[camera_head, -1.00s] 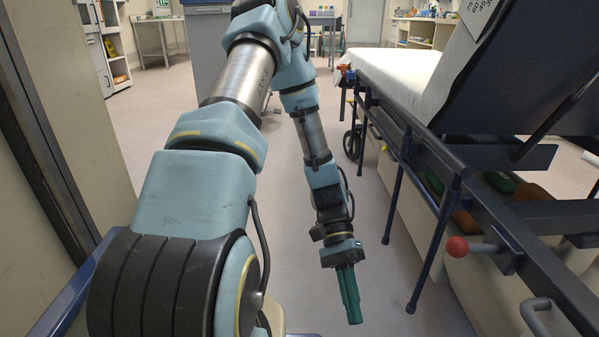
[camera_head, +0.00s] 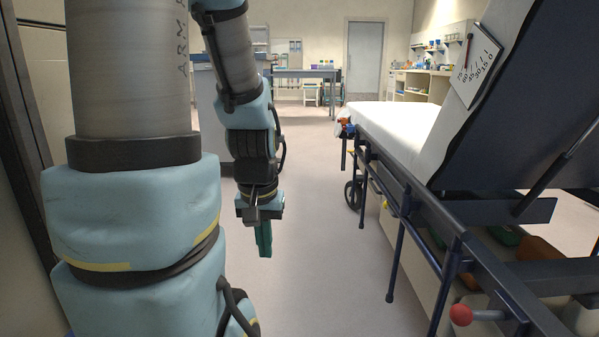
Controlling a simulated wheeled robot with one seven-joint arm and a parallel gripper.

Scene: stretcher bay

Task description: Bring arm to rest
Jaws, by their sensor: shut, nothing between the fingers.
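My arm fills the left side of the head view. Its upper part stands close to the camera and its forearm hangs down behind it. My gripper (camera_head: 264,240) points downward at the arm's end, with its green fingers together and nothing between them. It hangs in the open over the floor, left of the stretcher and apart from it.
A stretcher (camera_head: 384,121) with a white mattress, raised dark backrest (camera_head: 530,85) and blue side rails runs along the right. A red knob (camera_head: 461,314) sticks out low at its near side. A door frame (camera_head: 22,150) is close on the left. Clear floor (camera_head: 320,240) lies between.

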